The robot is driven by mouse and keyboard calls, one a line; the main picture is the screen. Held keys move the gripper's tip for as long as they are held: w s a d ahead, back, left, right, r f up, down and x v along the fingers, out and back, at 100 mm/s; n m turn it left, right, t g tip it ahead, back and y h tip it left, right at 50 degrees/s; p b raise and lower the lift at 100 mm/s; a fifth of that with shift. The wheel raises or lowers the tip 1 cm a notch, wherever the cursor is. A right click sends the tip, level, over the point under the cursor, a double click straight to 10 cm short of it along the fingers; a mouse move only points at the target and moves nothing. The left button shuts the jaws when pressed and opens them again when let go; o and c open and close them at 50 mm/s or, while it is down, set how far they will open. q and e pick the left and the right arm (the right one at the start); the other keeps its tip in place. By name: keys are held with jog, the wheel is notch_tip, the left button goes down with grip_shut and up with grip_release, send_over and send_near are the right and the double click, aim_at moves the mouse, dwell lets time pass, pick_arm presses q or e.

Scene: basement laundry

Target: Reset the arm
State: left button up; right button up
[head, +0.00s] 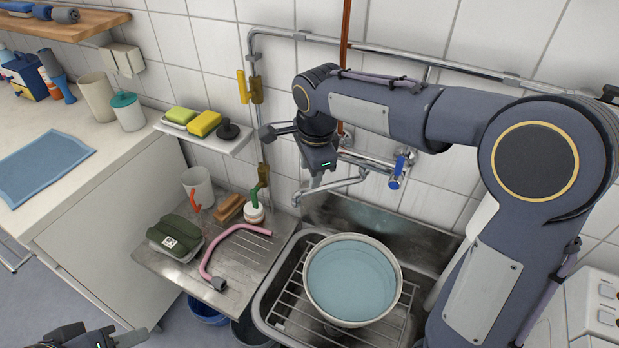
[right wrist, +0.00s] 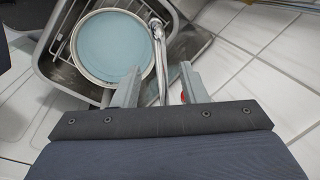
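My right arm reaches in from the right in the head view and bends over the sink. My right gripper (head: 318,180) hangs in front of the wall tap (head: 372,162), above the spout. In the right wrist view the two fingers of this gripper (right wrist: 162,88) stand apart with nothing held between them; the tap spout (right wrist: 158,45) shows beyond the gap. My left gripper (head: 118,338) is at the bottom left edge of the head view, partly cut off, and its finger opening is unclear.
A round basin of water (head: 350,280) stands on a wire rack (head: 290,300) in the metal sink. The drainboard (head: 165,268) holds a pink hose (head: 212,250), a green item, a cup and brushes. A soap shelf (head: 205,136) and counter (head: 45,128) lie left.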

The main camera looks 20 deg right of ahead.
jog(key=shift+s+r, duration=0.1)
jog(key=shift+r, duration=0.2)
jog(key=s+d+r+n+y, duration=0.1)
jog(key=s+d+n, duration=0.2)
jog(key=s, duration=0.2)
jog(key=s+d+n+y, duration=0.1)
jog(key=s+d+n, duration=0.2)
jog(key=s, duration=0.3)
jog(key=s+f+n+t+y, duration=0.1)
jog(key=s+f+n+t, duration=0.2)
jog(key=s+n, duration=0.6)
jog(key=shift+s+a+f+y, duration=0.3)
jog(key=shift+s+a+f, duration=0.15)
jog(key=shift+s, duration=1.95)
